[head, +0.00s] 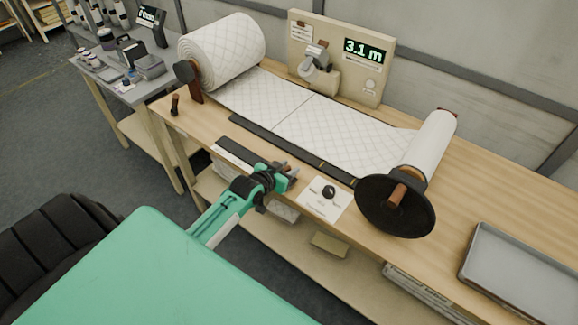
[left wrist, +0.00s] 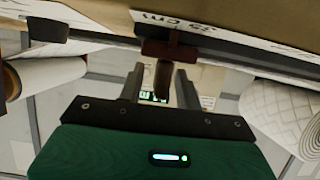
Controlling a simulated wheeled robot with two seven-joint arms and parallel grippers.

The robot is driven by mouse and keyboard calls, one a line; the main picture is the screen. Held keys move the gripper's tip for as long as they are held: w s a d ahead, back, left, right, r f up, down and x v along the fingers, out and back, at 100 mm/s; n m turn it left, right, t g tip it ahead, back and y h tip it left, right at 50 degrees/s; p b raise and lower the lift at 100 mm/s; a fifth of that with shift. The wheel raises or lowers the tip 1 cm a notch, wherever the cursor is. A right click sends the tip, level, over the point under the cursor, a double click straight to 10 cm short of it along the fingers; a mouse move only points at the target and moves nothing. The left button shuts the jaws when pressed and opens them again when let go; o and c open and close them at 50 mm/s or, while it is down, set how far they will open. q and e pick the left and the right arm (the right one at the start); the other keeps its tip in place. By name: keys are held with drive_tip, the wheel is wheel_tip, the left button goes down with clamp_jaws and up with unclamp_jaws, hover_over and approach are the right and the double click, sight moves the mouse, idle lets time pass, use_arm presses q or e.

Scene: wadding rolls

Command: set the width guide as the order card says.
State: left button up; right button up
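My left gripper (head: 290,172) is at the front edge of the bench, beside the dark strip there. In the left wrist view its two fingers (left wrist: 161,86) stand apart, with a brown upright handle (left wrist: 163,76) between them. Gaps show on both sides of the handle. The handle joins a red-brown block on a dark rail (left wrist: 100,40); this looks like the width guide. A pale surface (left wrist: 260,22) above it bears an upside-down marking that seems to read 39 cm. I cannot make out the order card for certain. My right gripper is not in view.
White quilted wadding (head: 335,128) runs from a large roll (head: 225,50) to a smaller roll (head: 430,143) with a black disc (head: 385,208). A panel (head: 345,78) displays 3.1 m. A grey tray (head: 530,268) lies at right.

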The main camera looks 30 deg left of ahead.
use_arm(q)
drive_tip(key=shift+w+f, duration=0.15)
drive_tip(key=shift+w, duration=0.2)
clamp_jaws()
drive_tip(key=shift+a, duration=0.1)
